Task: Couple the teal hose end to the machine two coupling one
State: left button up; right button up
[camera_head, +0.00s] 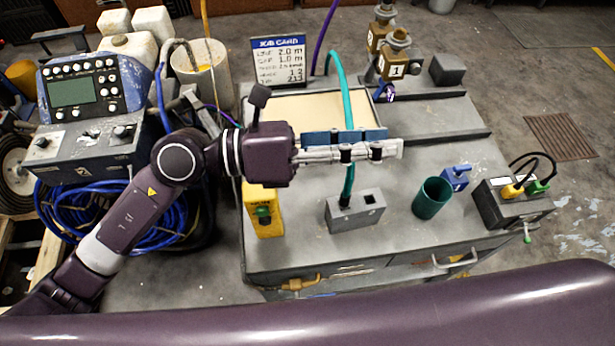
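The teal hose (347,100) arches from the back of the bench and runs down behind my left gripper. Its lower part shows again below the fingers and goes into a grey holder block (362,212); the hose end itself is hidden in the block. My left gripper (385,150) points right, its long silver fingers lying across the hose. I cannot tell whether they touch it or how far apart they are. Two couplings on brown blocks stand at the back right, the front coupling (394,66) labelled 1 and the rear coupling (378,35) behind it. My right gripper is out of view.
A purple hose (325,35) hangs behind the bench. A green cup (432,198), a blue piece (456,177), a dark box with yellow and green plugs (512,203) and a yellow box (263,212) stand along the front. A sign (279,60) stands at the back left.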

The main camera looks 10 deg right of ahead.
pick_arm(q)
jog(key=a+f+m+y, duration=0.35)
jog(key=f+y, duration=0.25)
jog(key=f, duration=0.3)
jog(key=m+t+y, duration=0.1)
jog(key=m+y, duration=0.1)
jog(key=y, duration=0.2)
send_near(341, 197)
jog(key=b+x, duration=0.1)
jog(key=x, duration=0.4)
jog(key=shift+a+f, duration=0.1)
jog(key=shift+a, duration=0.1)
jog(key=b+x, duration=0.2)
jog(key=x, duration=0.1)
jog(key=shift+b, duration=0.35)
jog(key=shift+w+d+f+b, duration=0.15)
jog(key=shift+d+f+b, duration=0.3)
jog(key=shift+d+b, duration=0.1)
jog(key=shift+a, duration=0.1)
jog(key=shift+b, duration=0.3)
grip_shut()
